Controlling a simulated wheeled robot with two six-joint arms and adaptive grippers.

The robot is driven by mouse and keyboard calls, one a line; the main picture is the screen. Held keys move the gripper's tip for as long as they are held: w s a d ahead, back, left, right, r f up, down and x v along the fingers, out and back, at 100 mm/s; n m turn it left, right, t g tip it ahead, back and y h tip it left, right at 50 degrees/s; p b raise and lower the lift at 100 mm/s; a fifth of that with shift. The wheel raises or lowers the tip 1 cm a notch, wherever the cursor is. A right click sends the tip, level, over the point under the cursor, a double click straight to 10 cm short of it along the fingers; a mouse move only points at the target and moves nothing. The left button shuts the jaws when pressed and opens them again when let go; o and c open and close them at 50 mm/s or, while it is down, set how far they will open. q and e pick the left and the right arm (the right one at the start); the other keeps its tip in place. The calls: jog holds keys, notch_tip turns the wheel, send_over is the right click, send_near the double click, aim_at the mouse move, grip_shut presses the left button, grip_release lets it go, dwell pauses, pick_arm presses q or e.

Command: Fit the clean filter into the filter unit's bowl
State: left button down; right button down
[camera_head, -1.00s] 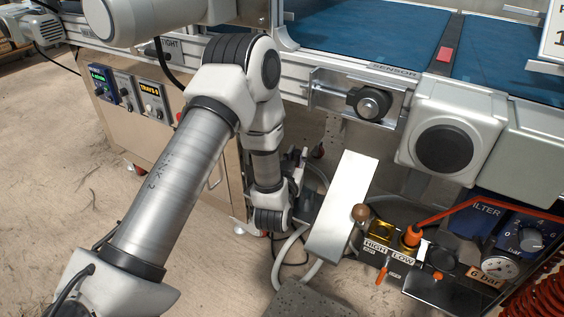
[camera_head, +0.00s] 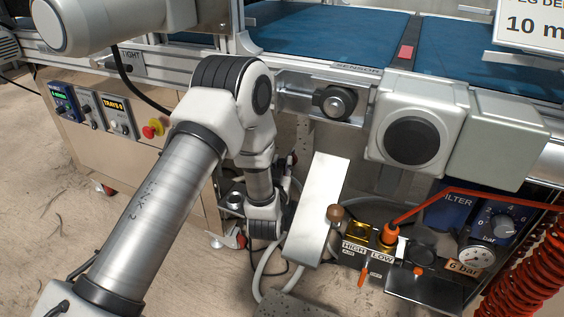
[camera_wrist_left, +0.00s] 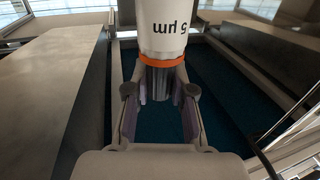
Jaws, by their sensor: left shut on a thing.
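My left gripper (camera_wrist_left: 160,92) is shut on the clean filter (camera_wrist_left: 162,30), a white cylinder with "5 µm" upside down, an orange ring and a grey ribbed end. The fingers are on either side of the grey end. In the head view my left arm hides most of the gripper, and I cannot make out the filter there. The filter unit (camera_head: 449,212) is at the lower right, with a blue "FILTER" plate, a dial and a gauge. I cannot pick out its bowl. My right gripper is not in view.
A block marked HIGH and LOW (camera_head: 367,253) stands left of the filter unit, with an orange plug (camera_head: 390,234) and hose on it. A pale slanted panel (camera_head: 318,205) is beside my wrist. Red coiled hose (camera_head: 520,283) hangs at the right. The blue conveyor (camera_head: 330,32) runs behind.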

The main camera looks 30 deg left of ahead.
pick_arm(q)
jog(key=shift+f+b, duration=1.9)
jog(key=shift+f, duration=1.75)
jog(key=shift+r, duration=0.1)
jog(key=c, duration=1.2)
grip_release()
jog(key=shift+c, duration=0.2)
jog(key=o, duration=0.6)
jog(key=shift+c, duration=0.2)
